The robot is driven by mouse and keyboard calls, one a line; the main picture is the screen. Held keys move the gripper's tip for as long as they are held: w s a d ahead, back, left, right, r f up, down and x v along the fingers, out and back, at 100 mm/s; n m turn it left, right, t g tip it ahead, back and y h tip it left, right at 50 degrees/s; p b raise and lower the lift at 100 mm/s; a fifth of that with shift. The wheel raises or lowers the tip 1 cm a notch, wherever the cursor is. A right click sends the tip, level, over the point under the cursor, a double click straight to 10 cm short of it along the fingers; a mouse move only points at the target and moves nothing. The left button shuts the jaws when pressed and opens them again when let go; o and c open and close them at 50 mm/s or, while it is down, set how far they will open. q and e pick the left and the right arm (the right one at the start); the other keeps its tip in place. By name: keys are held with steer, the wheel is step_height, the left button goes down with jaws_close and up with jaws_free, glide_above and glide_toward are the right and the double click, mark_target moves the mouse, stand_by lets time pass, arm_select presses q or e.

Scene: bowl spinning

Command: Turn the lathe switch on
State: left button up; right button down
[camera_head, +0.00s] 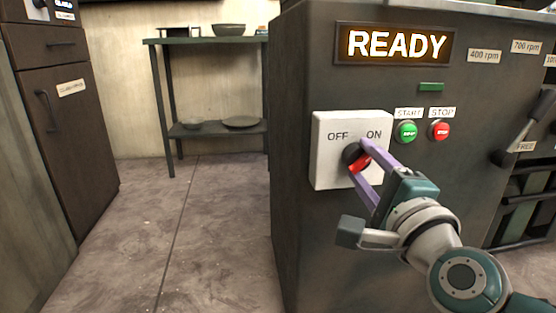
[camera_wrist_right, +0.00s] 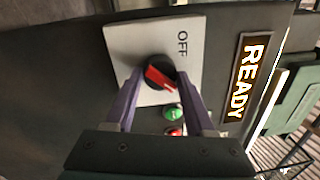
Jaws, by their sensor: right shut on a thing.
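The lathe switch is a white plate (camera_head: 325,165) marked OFF and ON on the dark cabinet front, with a round black knob and red handle (camera_head: 360,163). My right gripper (camera_head: 361,159) is shut on the knob, its purple fingers on either side. In the right wrist view the red handle (camera_wrist_right: 160,78) lies slanted between the fingertips (camera_wrist_right: 160,80). Its slant runs toward the ON side. ON is hidden there, while OFF shows on the plate (camera_wrist_right: 130,40). The display (camera_head: 396,44) is lit and reads READY. My left gripper is not in view.
Green START (camera_head: 405,131) and red STOP (camera_head: 440,130) buttons sit right of the switch, close to my right arm. Speed labels and a lever (camera_head: 530,125) are farther right. A shelf table (camera_head: 205,40) with bowls stands behind. Open floor lies left of the cabinet.

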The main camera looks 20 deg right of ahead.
steer(key=shift+f, duration=0.2)
stand_by(0.3)
steer(key=c, duration=0.7)
jaws_free()
steer(key=o, duration=0.4)
steer(key=shift+r, duration=0.1)
steer(key=shift+s, duration=0.3)
steer(key=p+v, duration=0.2)
steer(key=v, duration=0.7)
steer(key=shift+s+a, duration=0.15)
steer(key=shift+s, duration=0.05)
steer(key=shift+p, duration=0.3)
